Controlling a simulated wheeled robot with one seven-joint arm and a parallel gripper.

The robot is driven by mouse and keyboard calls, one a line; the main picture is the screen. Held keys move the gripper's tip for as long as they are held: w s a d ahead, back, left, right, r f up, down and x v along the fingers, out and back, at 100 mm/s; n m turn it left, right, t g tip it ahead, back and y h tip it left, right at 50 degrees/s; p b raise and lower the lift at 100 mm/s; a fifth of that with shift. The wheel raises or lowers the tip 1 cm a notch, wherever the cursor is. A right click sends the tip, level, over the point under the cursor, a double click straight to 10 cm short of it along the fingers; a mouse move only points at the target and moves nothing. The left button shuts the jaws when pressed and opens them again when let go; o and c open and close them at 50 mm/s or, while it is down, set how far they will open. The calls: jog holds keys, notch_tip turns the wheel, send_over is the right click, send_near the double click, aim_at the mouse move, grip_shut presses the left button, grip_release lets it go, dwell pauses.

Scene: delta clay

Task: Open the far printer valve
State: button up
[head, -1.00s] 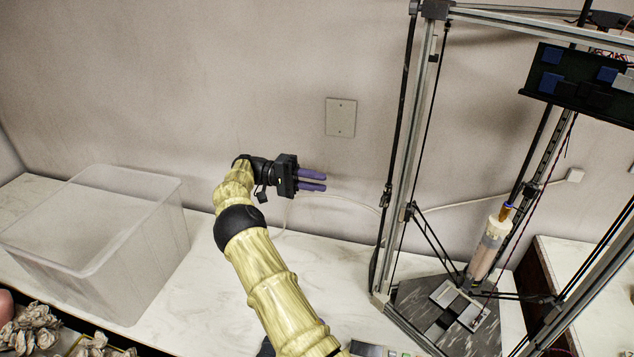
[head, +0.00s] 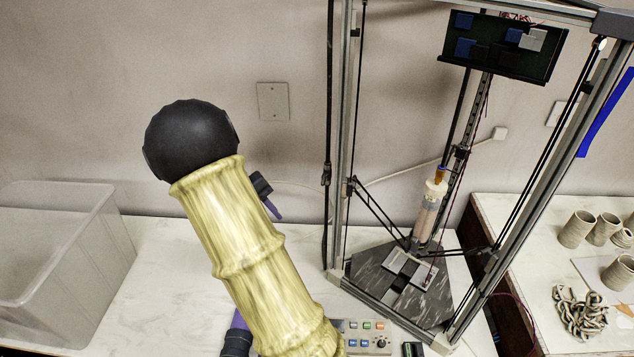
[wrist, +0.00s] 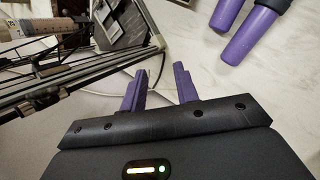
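The printer (head: 345,150) is a tall metal frame right of centre in the head view. An upright clay cartridge (head: 428,212) with an amber top piece stands inside it. I cannot make out a part that is clearly the far valve. My gripper (wrist: 159,68) has purple fingers that are apart with nothing between them in the wrist view. In the head view my arm hides most of it; a purple fingertip (head: 272,210) shows left of the frame. The printer's frame runs across the left of the wrist view (wrist: 60,85).
A control box (head: 365,337) sits at the front. Two purple cylinders (wrist: 237,36) with dark ends lie at the upper right of the wrist view. A clear bin (head: 60,255) stands at left. Clay cups (head: 577,229) stand on the right counter. Bare white counter lies left of the printer.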

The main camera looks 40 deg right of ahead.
jog(key=s+a+n+t+y, duration=0.1)
jog(key=s+a+t+y, duration=0.1)
jog(key=s+a, duration=0.4)
jog(key=s+a+n+t+y, duration=0.1)
jog(key=s+a+t+y, duration=0.1)
jog(key=s+a+t, duration=0.2)
jog(key=s+a, duration=0.3)
jog(key=a, duration=0.4)
jog(key=shift+a+r+n+t, duration=0.3)
jog(key=shift+r+n, duration=0.05)
jog(key=shift+n, duration=0.05)
jog(key=shift+w+d, duration=0.15)
